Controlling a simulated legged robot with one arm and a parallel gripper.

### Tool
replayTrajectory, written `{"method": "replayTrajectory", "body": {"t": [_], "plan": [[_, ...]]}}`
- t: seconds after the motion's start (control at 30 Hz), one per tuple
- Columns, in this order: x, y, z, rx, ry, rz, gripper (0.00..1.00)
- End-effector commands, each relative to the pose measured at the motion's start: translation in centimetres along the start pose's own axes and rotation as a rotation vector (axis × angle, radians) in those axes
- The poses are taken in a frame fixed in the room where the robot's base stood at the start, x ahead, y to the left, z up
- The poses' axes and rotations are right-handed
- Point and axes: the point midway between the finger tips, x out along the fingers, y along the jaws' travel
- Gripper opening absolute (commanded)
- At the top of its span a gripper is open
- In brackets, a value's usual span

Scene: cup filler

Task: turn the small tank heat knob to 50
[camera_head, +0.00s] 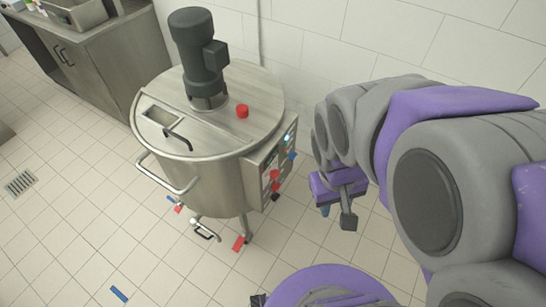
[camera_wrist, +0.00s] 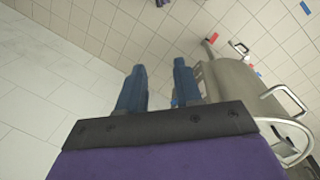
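The steel tank (camera_head: 195,165) stands on the tiled floor in the head view, with a grey motor on its lid. Its control box (camera_head: 270,172) is on the right side, with small red, blue and dark controls; a red knob (camera_head: 274,175) shows on it. I cannot tell which control is the heat knob, nor read any numbers. My gripper (camera_head: 337,208) is to the right of the box, apart from it. In the wrist view my gripper (camera_wrist: 158,85) has its two blue fingers apart with nothing between them. The tank (camera_wrist: 235,95) shows tilted, to the right of the fingers there.
A bent handle rail (camera_head: 165,178) sticks out from the tank's front left. A red button (camera_head: 242,111) sits on the lid. A steel cabinet (camera_head: 95,65) stands at the back left. Red and blue strips lie on the floor. The tiled wall is close behind the tank.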

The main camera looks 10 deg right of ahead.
Motion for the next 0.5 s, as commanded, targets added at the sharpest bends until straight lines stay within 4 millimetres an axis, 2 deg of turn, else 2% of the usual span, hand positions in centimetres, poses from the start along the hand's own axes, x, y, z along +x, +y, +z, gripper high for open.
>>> {"method": "replayTrajectory", "body": {"t": [0.03, 0.1, 0.33, 0.5], "plan": [[0.7, 1.5, -2.1, 0.002, 0.021, 0.029, 0.39], [1.5, 3.8, -5.1, -0.008, 0.067, 0.070, 0.46], [4.5, 10.1, -14.4, -0.080, 0.212, 0.184, 0.68], [7.3, 13.5, -20.5, -0.163, 0.315, 0.239, 0.69]]}}
